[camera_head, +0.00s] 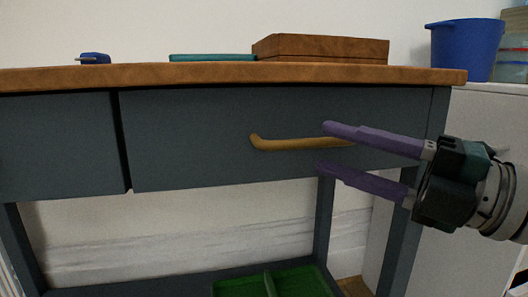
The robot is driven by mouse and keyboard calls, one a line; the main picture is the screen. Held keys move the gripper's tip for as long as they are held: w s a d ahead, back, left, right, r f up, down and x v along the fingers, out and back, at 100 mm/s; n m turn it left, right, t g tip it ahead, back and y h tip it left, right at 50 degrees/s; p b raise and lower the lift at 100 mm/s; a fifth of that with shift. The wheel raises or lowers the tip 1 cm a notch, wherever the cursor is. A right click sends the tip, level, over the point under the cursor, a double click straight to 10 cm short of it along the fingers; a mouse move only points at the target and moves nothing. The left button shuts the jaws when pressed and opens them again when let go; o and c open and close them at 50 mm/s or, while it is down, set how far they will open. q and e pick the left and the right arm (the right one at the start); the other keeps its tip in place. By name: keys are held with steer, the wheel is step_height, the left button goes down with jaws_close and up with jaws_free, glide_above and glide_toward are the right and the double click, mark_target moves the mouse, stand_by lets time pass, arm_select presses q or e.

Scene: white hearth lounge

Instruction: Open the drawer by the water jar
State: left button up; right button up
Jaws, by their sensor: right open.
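A wide blue-grey drawer (205,140) sits shut under the wooden top of a table. Its curved, brass-coloured handle (285,144) runs across the front. My right gripper (323,147) comes in from the right with two purple fingers, open. In the picture, the right part of the handle lies between the fingers, one above and one below; I cannot tell whether they touch it. A clear container (511,66), perhaps the water jar, stands at the right edge, partly cut off and partly behind a blue bucket. My left gripper is not in view.
A second drawer (55,145) is at the left. On the tabletop (220,74) are a wooden box (320,48), a teal book-like item (213,58) and a small blue object (95,58). The blue bucket (464,50) stands on a white cabinet (480,110). A green divided tray (285,283) is below.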

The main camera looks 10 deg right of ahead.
mark_target(317, 145)
steer(key=shift+x, duration=2.05)
jaws_close()
